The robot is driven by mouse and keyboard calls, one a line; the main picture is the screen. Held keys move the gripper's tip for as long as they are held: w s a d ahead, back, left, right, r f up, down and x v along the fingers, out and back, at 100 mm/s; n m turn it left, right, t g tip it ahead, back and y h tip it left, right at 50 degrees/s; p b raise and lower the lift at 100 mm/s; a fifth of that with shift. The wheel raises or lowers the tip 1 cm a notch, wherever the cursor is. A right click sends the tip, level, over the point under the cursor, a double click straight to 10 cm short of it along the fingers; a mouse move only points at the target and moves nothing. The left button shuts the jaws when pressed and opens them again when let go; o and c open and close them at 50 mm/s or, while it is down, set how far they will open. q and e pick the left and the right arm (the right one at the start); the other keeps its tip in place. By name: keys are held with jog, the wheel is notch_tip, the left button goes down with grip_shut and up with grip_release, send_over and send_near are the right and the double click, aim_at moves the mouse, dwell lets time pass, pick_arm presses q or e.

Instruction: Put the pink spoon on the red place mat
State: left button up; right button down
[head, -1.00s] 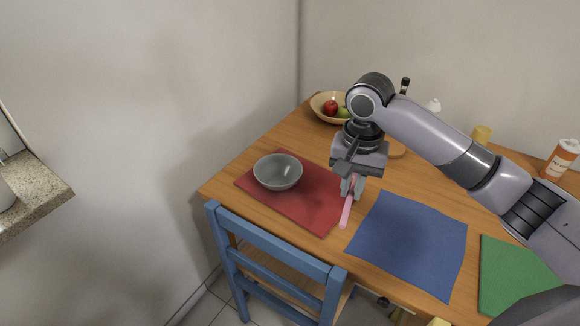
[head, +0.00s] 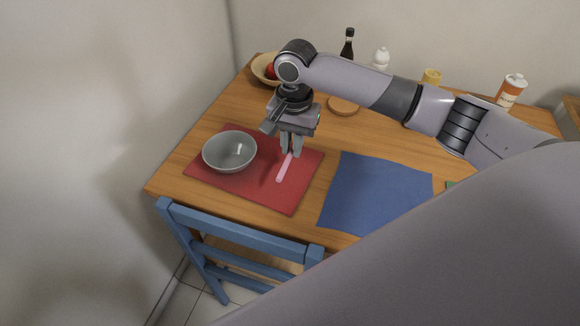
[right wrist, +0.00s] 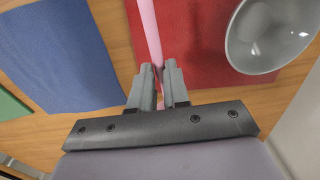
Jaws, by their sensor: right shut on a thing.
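The pink spoon (head: 285,168) has its handle pointing toward the chair side. My right gripper (head: 291,150) is shut on it from above, fingers pointing down. In the head view the spoon shows against the right part of the red place mat (head: 252,188). In the right wrist view the spoon (right wrist: 149,30) runs up from the fingertips (right wrist: 162,85) along the red mat's left edge (right wrist: 195,40). The spoon's far end is hidden by the fingers. I cannot tell whether it touches the mat. My left gripper is not in view.
A grey bowl (head: 229,153) stands on the mat's left part. A blue mat (head: 375,195) lies to the right. A fruit bowl (head: 262,70), bottles and an orange-labelled container (head: 511,92) stand at the back. A blue chair (head: 235,230) is in front. My own grey body part covers the lower right.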

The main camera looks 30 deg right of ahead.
aim_at(291, 177)
notch_tip(291, 177, down, 8)
jog(key=shift+r+b, duration=0.1)
jog(key=shift+b, duration=0.2)
jog(key=c, duration=1.1)
grip_release()
notch_tip(291, 177, up, 12)
jog(key=shift+s+d+r+p, duration=0.1)
jog(key=shift+p, duration=0.4)
jog(key=shift+s, duration=0.1)
